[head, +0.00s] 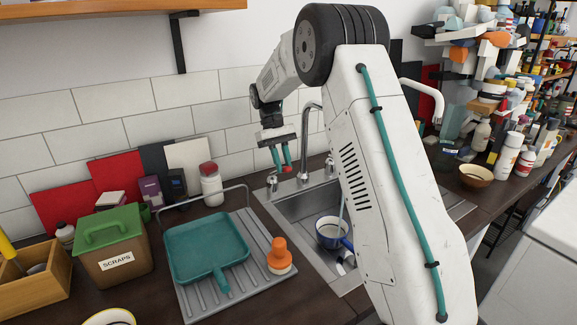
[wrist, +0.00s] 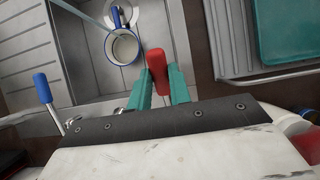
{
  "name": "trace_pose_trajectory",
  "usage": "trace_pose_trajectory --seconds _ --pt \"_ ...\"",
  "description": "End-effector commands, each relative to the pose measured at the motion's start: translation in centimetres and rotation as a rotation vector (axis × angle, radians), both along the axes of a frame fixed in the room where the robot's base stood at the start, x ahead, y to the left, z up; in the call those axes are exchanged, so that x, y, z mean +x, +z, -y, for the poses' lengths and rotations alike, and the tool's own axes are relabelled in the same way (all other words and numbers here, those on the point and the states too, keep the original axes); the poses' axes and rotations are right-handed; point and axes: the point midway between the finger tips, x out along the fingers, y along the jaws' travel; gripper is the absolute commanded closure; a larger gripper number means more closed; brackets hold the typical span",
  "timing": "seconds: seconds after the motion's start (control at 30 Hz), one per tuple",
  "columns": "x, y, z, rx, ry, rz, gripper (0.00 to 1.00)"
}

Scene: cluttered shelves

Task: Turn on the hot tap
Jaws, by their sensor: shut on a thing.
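The hot tap's red handle (wrist: 157,68) sits between the teal fingers of my gripper (wrist: 159,88) in the wrist view, and the gripper is shut on it. In the head view my gripper (head: 285,165) points down beside the metal faucet (head: 305,150), with a bit of red between its fingers. A blue handle (wrist: 43,90) stands upright on its stem at the left of the wrist view. The lower part of the red handle is hidden by my gripper.
The sink (head: 300,208) holds a blue-rimmed pot (head: 329,239), with a thin pale streak above it that I cannot identify. A teal pan (head: 206,247) and an orange brush (head: 279,255) lie on the drainboard. A white-bodied jar (head: 211,187) stands left of the sink.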

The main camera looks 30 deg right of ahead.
Motion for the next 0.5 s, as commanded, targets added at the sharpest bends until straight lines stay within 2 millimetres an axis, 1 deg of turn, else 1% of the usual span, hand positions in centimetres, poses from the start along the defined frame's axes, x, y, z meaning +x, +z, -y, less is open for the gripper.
trace_pose_trajectory --seconds 0.2,0.5 --pt "-0.05 0.40 -0.13 0.004 -0.001 -0.048 1.00" --pt "-0.03 0.47 -0.56 0.002 0.006 -0.058 1.00"
